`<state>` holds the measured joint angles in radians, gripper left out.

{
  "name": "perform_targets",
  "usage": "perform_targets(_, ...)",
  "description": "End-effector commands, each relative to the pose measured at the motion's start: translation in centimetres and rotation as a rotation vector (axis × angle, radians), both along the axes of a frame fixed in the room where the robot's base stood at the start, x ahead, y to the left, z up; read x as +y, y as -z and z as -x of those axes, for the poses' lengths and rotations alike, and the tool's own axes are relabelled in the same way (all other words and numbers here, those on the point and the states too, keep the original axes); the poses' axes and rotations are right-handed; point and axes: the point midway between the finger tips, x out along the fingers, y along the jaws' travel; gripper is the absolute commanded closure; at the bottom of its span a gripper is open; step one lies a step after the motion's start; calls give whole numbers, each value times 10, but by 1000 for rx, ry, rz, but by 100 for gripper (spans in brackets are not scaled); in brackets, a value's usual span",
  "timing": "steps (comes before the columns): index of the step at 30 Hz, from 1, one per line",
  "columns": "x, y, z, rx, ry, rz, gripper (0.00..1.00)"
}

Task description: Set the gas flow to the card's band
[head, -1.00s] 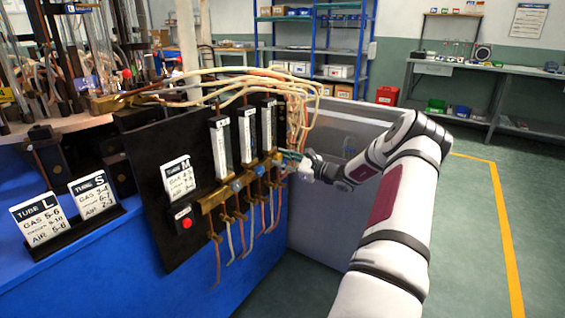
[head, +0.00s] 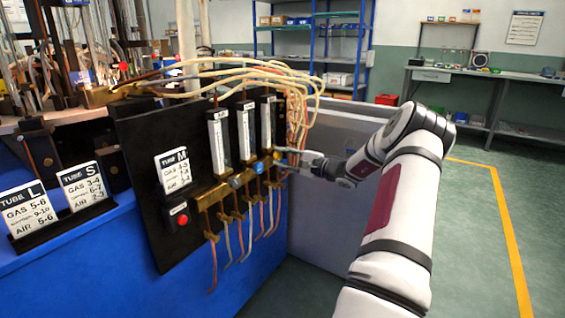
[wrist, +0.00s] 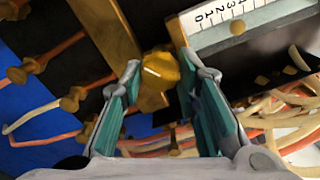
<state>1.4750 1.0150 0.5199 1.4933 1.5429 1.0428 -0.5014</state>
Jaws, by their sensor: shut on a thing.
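My gripper (head: 287,154) is at the right end of the brass manifold (head: 208,198) on the black panel. In the wrist view its teal-padded fingers (wrist: 160,78) are shut on a yellow knob (wrist: 159,69). The knob is small in the head view (head: 277,155). The head view shows three flowmeters: left (head: 217,142), middle (head: 246,132) and right (head: 268,122). The Tube M card (head: 173,170) is on the panel, its digits too small to read surely.
A red button (head: 182,220) is on the panel. Pale hoses (head: 300,125) hang close behind my gripper. The floor to the right is clear.

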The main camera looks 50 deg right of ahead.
Motion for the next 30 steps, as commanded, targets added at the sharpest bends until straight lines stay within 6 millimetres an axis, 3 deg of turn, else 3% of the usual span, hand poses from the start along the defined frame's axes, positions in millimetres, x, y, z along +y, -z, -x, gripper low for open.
perform_targets(18, 0, 2, 0, 0, 1, 43, 99)
perform_targets(19, 0, 2, 0, 0, 1, 43, 69)
perform_targets(21, 0, 2, 0, 0, 1, 43, 53)
perform_targets(30, 0, 1, 0, -2, 1, 43, 51)
